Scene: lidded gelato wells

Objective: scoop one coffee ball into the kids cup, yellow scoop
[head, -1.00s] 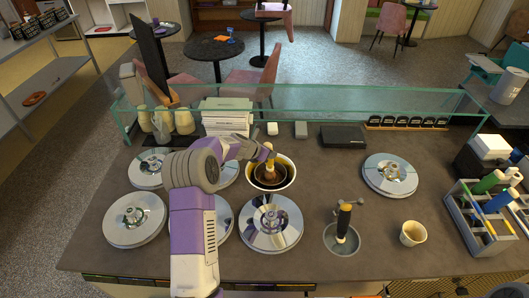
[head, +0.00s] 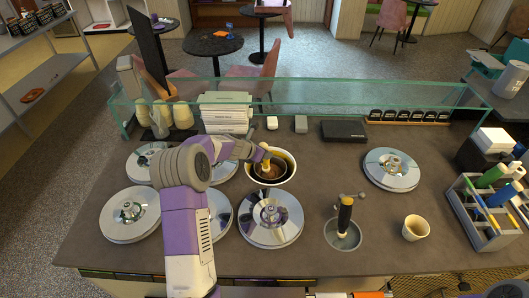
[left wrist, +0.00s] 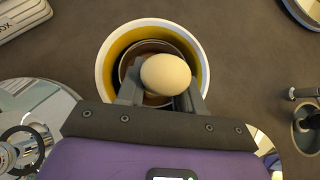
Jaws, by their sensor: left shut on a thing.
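My left gripper (head: 262,158) is over the open well (head: 292,172), shut on the handle of the yellow scoop (head: 265,162). In the left wrist view the rounded cream-yellow handle end (left wrist: 166,74) sits between the fingers (left wrist: 160,92). The scoop's head is hidden below the handle, down inside the well. The well has a white rim (left wrist: 103,62), a yellow inner wall and dark brown content, partly hidden by the scoop. A small paper cup (head: 415,228) stands upright and apart at the right of the counter.
Shiny round lids (head: 270,220) lie around the open well. A glass guard (head: 300,95) runs along the back. A bottle caddy (head: 485,215) stands right.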

